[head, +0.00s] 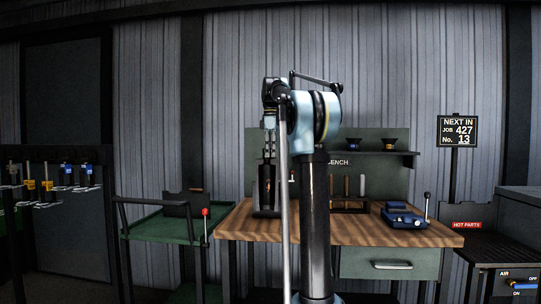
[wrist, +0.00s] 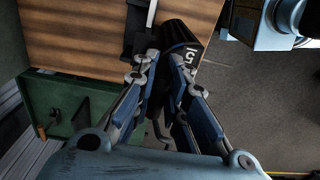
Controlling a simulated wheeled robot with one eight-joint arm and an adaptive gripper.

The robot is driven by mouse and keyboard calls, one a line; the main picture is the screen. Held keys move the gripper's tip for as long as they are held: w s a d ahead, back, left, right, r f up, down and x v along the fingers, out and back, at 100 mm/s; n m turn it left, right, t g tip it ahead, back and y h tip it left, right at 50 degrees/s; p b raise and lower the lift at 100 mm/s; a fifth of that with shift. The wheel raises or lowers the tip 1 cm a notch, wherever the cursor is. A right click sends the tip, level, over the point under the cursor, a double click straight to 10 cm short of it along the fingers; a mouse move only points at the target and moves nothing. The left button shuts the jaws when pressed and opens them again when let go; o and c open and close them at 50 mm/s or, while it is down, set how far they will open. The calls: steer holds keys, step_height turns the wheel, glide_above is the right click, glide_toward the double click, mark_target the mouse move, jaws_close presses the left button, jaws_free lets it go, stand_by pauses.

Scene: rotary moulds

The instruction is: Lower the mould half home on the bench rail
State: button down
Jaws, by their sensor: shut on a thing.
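The mould half (head: 267,188) is a dark, tall piece hanging upright below my gripper (head: 268,152) at the left end of the bench (head: 350,231). In the wrist view my gripper (wrist: 164,62) has its blue-padded fingers closed around the black mould half (wrist: 180,33), which bears white digits that look like 15. A dark and pale strip, perhaps the bench rail (wrist: 140,25), lies beside the mould half on the wood. In the head view the rail is mostly hidden behind the mould half and my arm. I cannot tell whether the mould half touches it.
A blue clamp device (head: 404,215) with a lever stands at the bench's right. A green cart (head: 160,228) with a red-knobbed lever is left of the bench. A rack (head: 55,180) with yellow and blue tagged pieces stands far left. A sign (head: 458,130) reads job 427, No. 13.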

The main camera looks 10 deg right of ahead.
steer(key=shift+f, duration=1.3)
stand_by(1.9)
steer(key=c, duration=1.5)
jaws_free()
steer(key=shift+s, duration=0.1)
step_height(320, 180, up, 12)
steer(key=shift+d+f, duration=0.1)
steer(key=shift+w+r, duration=0.2)
